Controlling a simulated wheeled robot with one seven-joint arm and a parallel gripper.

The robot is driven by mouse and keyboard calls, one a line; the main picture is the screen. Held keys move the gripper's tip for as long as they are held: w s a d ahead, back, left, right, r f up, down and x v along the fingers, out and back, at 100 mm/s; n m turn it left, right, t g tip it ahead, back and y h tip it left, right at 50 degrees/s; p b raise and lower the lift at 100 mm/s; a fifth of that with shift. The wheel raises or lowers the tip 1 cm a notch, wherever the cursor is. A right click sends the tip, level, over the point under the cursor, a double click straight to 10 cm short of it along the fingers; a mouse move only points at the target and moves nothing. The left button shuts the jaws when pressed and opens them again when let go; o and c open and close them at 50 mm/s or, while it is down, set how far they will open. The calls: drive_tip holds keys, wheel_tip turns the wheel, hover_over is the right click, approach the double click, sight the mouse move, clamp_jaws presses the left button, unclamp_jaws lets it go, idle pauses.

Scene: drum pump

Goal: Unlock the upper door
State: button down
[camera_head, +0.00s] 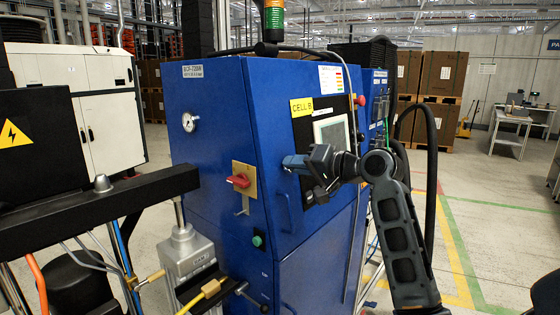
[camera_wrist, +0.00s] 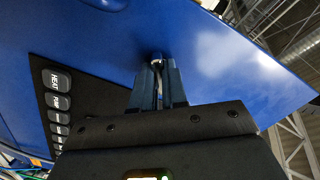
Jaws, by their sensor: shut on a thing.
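The upper door is the blue upper panel (camera_head: 272,135) of the cabinet, and it looks closed in the body camera view. My gripper (camera_head: 286,162) is at this panel, below the yellow CELL B label and left of the screen. In the wrist view my gripper (camera_wrist: 158,72) is shut on a thin silver piece, likely a key (camera_wrist: 158,88), between its fingers. The fingertips meet a small round metal lock (camera_wrist: 156,57) on the blue door surface (camera_wrist: 110,40). The fingers hide most of the key, and I cannot tell how far it is turned.
A column of black buttons (camera_wrist: 58,103) is left of my fingers. A black beam (camera_head: 95,203) stands at left. Open floor lies at right.

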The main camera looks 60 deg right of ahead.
drive_tip(key=shift+m, duration=0.7)
drive_tip(key=shift+m, duration=2)
drive_tip(key=shift+m, duration=1.1)
drive_tip(key=c, duration=1)
unclamp_jaws()
